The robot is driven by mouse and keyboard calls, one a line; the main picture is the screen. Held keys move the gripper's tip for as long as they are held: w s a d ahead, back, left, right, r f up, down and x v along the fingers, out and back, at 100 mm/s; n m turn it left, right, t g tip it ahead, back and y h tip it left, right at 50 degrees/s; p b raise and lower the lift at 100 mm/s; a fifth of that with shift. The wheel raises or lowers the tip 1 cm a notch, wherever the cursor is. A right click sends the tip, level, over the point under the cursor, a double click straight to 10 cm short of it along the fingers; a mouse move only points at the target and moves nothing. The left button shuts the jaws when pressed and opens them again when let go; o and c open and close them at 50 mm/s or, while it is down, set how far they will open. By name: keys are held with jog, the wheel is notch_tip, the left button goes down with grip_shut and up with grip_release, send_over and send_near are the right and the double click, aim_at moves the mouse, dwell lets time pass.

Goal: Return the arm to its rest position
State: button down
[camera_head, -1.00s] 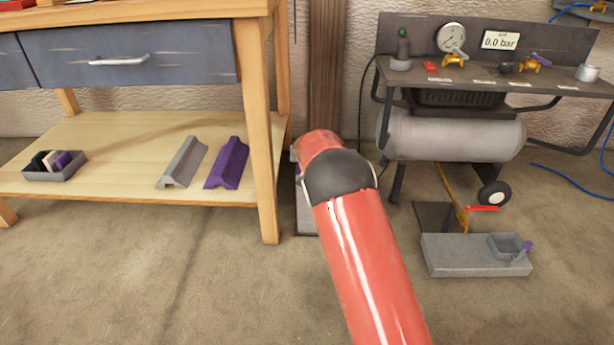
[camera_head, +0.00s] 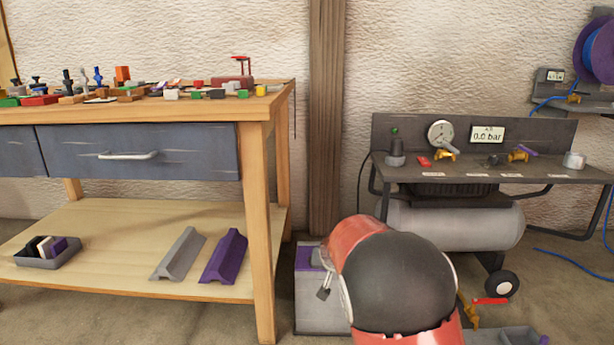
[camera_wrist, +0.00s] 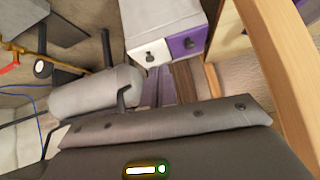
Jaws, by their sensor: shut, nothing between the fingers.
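My red arm with its dark rounded joint (camera_head: 398,280) fills the lower right middle of the head view, in front of the grey cabinet and the compressor stand. My gripper's end is hidden in that view. In the wrist view, my gripper (camera_wrist: 160,125) shows as a dark body with a lit indicator and a grey bolted strip across the bottom. It is shut and holds nothing. No separate fingertips can be made out.
A wooden workbench (camera_head: 262,190) with small parts on top stands left. The wrist view also shows the compressor tank (camera_wrist: 95,93) and a wooden leg (camera_wrist: 280,50).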

jog(key=s+d+r+g, duration=0.1)
jog(key=s+d+r, duration=0.1)
jog(key=s+r, duration=0.35)
jog(key=s+d+r, duration=0.2)
jog(key=s+d, duration=0.1)
jog(key=s, duration=0.5)
jog(key=s+d+r+g, duration=0.1)
jog(key=s+d+r, duration=0.15)
jog(key=s, duration=0.35)
jog(key=s+n+g, duration=0.1)
jog(key=s+n, duration=0.1)
jog(key=s, duration=1.9)
notch_tip(320, 180, up, 13)
jog(key=p, duration=1.2)
jog(key=shift+d+f+p, duration=0.15)
jog(key=shift+d+p, duration=0.2)
jog(key=shift+d, duration=0.1)
jog(key=shift+w, duration=0.1)
